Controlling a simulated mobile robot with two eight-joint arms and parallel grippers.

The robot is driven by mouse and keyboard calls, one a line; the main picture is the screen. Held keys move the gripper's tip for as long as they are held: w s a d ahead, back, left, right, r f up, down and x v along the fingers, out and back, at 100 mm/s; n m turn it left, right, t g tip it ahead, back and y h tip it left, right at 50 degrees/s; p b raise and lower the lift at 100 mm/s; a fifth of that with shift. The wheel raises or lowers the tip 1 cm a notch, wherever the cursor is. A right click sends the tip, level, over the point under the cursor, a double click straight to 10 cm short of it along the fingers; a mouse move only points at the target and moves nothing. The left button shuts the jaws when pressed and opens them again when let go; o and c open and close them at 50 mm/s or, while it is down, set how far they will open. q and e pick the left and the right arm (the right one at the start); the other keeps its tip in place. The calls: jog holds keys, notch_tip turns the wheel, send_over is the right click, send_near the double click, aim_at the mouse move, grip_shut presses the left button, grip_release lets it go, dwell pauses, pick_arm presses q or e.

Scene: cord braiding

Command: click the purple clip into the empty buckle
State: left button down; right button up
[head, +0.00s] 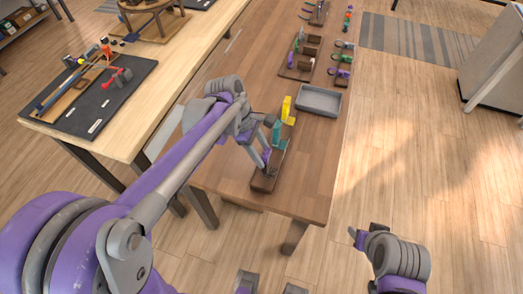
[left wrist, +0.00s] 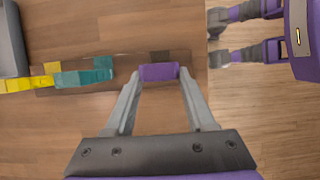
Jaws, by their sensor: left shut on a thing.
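The purple clip (left wrist: 158,72) sits between the fingertips of my left gripper (left wrist: 160,82), which is shut on it over the near part of a dark wooden strip (head: 264,182). In the head view, the purple clip (head: 266,155) shows low over this strip. A teal clip (head: 278,133) and a yellow clip (head: 287,108) stand farther along the strip; both also show left of my gripper in the left wrist view. The empty buckle is not clearly visible, and I cannot tell whether the clip touches it. My right gripper (head: 355,237) is off the table's right side, its opening unclear.
A grey tray (head: 318,101) lies beyond the strip. Racks with coloured pieces (head: 302,58) stand farther back on the same table. A second table at left holds a black mat (head: 88,105) with tools. The table's near right area (head: 315,175) is clear.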

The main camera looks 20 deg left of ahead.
pick_arm(q)
jog(key=shift+f, duration=0.15)
jog(key=shift+c, duration=2.4)
grip_release()
jog(key=o, duration=0.3)
jog(key=shift+s, duration=0.15)
jog(key=shift+w, duration=0.2)
jog(key=shift+o, duration=0.9)
jog(key=shift+s, duration=0.1)
